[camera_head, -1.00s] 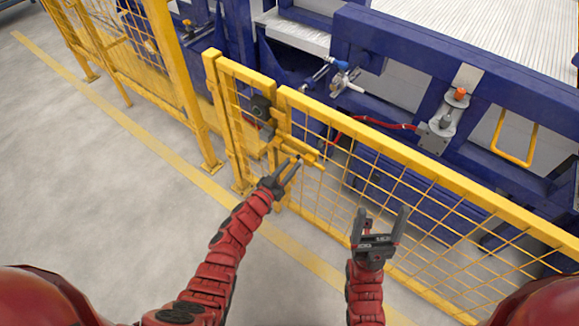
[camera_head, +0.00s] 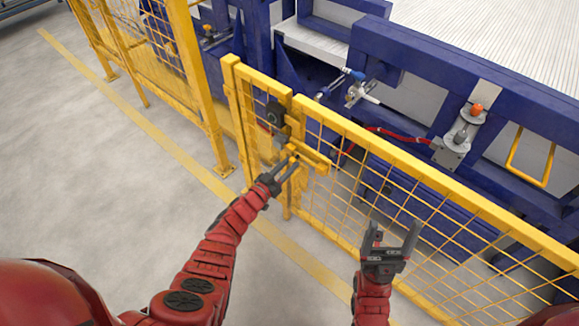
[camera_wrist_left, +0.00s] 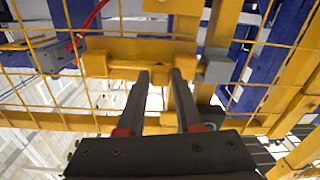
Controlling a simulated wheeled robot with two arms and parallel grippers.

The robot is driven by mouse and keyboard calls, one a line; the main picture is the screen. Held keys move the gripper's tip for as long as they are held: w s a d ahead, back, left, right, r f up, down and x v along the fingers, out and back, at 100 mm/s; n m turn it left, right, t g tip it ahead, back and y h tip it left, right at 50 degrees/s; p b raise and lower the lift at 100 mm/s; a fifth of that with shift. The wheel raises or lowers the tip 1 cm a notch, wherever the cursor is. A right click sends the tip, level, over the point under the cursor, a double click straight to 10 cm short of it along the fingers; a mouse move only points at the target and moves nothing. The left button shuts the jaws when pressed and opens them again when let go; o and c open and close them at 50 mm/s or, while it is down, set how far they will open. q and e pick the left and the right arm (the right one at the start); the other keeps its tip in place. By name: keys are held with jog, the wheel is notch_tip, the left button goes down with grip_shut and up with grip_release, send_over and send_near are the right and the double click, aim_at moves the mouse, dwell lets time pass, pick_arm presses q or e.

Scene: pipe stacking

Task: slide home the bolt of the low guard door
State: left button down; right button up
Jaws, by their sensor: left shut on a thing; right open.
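The low yellow mesh guard door (camera_head: 420,178) stands in front of me, beside a narrow fixed mesh panel. Its yellow bolt (camera_head: 317,161) lies across the upper left part of the door, near the gap to the post. My left gripper (camera_head: 291,163) is at the bolt, shut on its handle. In the left wrist view the two fingers (camera_wrist_left: 160,74) reach the yellow bolt bar (camera_wrist_left: 115,58), with a grey block (camera_wrist_left: 217,68) to its right. The fingers partly hide the handle. My right gripper (camera_head: 392,238) is open and empty, in front of the mesh.
A black box (camera_head: 275,113) sits on the fence above the bolt. A blue machine (camera_head: 410,65) stands behind the door, with a red hose (camera_head: 388,132). Taller yellow fencing (camera_head: 190,80) runs off at the left. The grey floor (camera_head: 90,170) at the left is clear.

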pick_arm(q)
jog(key=c, duration=0.6)
grip_release()
jog(key=shift+w+a, duration=0.2)
jog(key=shift+a, duration=0.05)
jog(key=shift+s, duration=0.1)
jog(key=shift+s+a, duration=0.25)
jog(key=shift+s, duration=0.15)
jog(key=p+v, duration=0.1)
jog(key=v, duration=1.5)
jog(key=shift+s+a+p, duration=0.1)
jog(key=shift+a+p, duration=0.05)
jog(key=shift+p, duration=0.2)
